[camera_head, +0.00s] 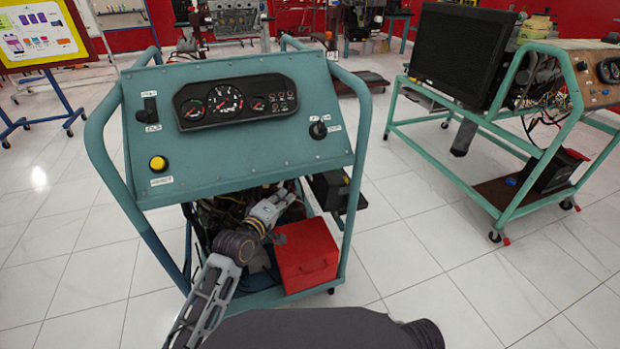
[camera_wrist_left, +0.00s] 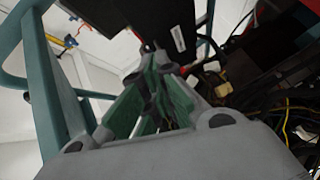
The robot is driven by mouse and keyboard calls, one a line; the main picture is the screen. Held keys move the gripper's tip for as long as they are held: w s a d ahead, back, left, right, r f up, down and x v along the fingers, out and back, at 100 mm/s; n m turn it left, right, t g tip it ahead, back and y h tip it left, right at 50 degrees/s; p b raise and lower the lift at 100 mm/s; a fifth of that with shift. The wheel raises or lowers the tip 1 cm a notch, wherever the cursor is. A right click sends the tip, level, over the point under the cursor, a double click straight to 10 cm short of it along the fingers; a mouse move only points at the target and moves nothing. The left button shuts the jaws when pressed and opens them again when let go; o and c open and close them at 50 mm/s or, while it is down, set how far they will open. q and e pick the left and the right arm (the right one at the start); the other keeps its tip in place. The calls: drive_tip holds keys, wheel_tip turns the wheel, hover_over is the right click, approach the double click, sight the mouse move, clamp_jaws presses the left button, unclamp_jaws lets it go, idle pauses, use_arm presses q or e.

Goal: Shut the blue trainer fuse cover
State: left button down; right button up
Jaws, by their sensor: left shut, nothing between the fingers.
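The blue trainer (camera_head: 235,165) stands in the middle of the head view, with a gauge panel on its sloped top. A black box (camera_head: 335,190) sits low at its right side. In the left wrist view a black box-like part with a small white label (camera_wrist_left: 150,18) lies just beyond the fingertips. I cannot tell whether either is the fuse cover, or whether a cover is open. My left gripper (camera_head: 284,203) is shut and empty, reaching under the panel beside the engine wiring. Its green-padded fingers show in the left wrist view (camera_wrist_left: 158,68). My right gripper is out of view.
A red box (camera_head: 306,256) stands on the trainer's lower frame, just below my left gripper. The trainer's side tubes (camera_head: 352,165) border the reach. Loose wires (camera_wrist_left: 285,115) lie at the right of the wrist view. Another trainer (camera_head: 520,150) stands at right, with clear floor between.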

use_arm(q)
drive_tip(key=shift+w+r+n+t, duration=0.1)
drive_tip(key=shift+r+n+t, duration=0.35)
drive_tip(key=shift+n, duration=0.75)
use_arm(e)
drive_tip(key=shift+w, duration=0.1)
use_arm(q)
drive_tip(key=shift+w, duration=0.15)
drive_tip(key=d+b+x, duration=0.1)
drive_tip(key=b+x, duration=0.1)
drive_tip(key=x, duration=0.4)
drive_tip(key=s+d+b+x, duration=0.1)
drive_tip(key=b+x, duration=0.2)
drive_tip(key=x, duration=0.3)
drive_tip(key=shift+d+f+b, duration=0.2)
drive_tip(key=shift+d+b, duration=0.15)
drive_tip(key=shift+d, duration=0.1)
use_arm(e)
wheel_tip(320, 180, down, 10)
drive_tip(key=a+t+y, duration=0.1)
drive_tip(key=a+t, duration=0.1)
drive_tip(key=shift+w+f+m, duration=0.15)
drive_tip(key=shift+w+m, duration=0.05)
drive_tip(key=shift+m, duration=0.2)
